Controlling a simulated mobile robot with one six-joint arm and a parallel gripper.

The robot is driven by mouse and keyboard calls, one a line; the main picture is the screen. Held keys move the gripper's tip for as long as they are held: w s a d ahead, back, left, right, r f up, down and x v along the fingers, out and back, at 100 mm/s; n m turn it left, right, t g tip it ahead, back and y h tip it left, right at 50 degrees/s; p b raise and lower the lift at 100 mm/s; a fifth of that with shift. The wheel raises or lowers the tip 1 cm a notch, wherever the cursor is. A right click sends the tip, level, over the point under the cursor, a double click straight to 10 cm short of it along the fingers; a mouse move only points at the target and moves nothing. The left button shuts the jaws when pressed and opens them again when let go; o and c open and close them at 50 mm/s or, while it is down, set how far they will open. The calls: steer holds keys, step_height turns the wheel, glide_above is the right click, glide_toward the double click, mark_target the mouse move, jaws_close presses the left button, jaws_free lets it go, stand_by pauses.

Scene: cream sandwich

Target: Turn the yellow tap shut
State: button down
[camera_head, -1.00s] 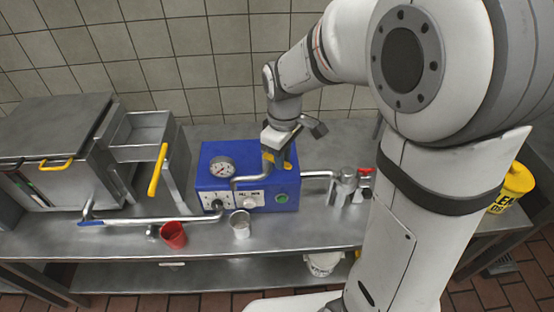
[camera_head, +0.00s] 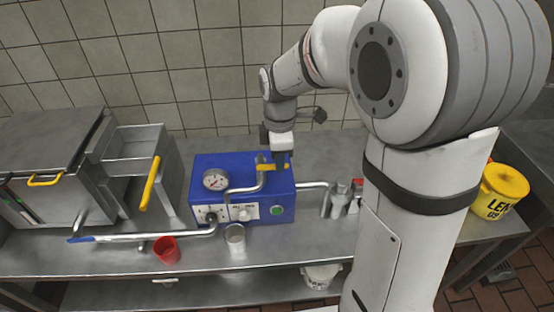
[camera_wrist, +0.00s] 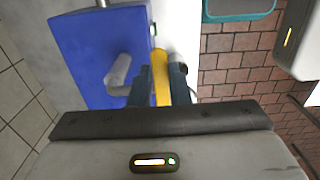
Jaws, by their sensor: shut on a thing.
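The yellow tap handle (camera_head: 266,167) sits on top of the blue machine (camera_head: 203,168), on the metal pipe (camera_head: 243,188) that bends down its front. It also shows in the wrist view (camera_wrist: 161,84) as a yellow bar between my fingers. My gripper (camera_head: 281,162) points down over the right part of the machine and is shut on this handle. In the wrist view my dark fingertips (camera_wrist: 163,88) lie on either side of the bar. In the head view the handle's right end is hidden by my fingers.
A red cup (camera_head: 166,250) and a metal cup (camera_head: 235,238) stand in front of the machine. A long pipe (camera_head: 140,236) runs left along the counter. Metal fittings (camera_head: 338,200) stand to the right. A yellow bucket (camera_head: 500,190) is farther right.

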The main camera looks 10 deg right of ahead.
steer(key=shift+r, duration=0.1)
stand_by(0.3)
steer(key=c, duration=1.4)
jaws_free()
steer(key=shift+o, duration=0.2)
step_height(320, 180, up, 8)
steer(key=shift+b, duration=0.35)
steer(key=s+d+f+m+t, duration=0.1)
steer(key=s+d+m, duration=0.2)
steer(key=s+m, duration=0.5)
steer(key=s+d+f+m+t, duration=0.2)
steer(key=s+d+m, duration=0.2)
steer(key=s+m, duration=0.5)
steer(key=shift+d+m, duration=0.3)
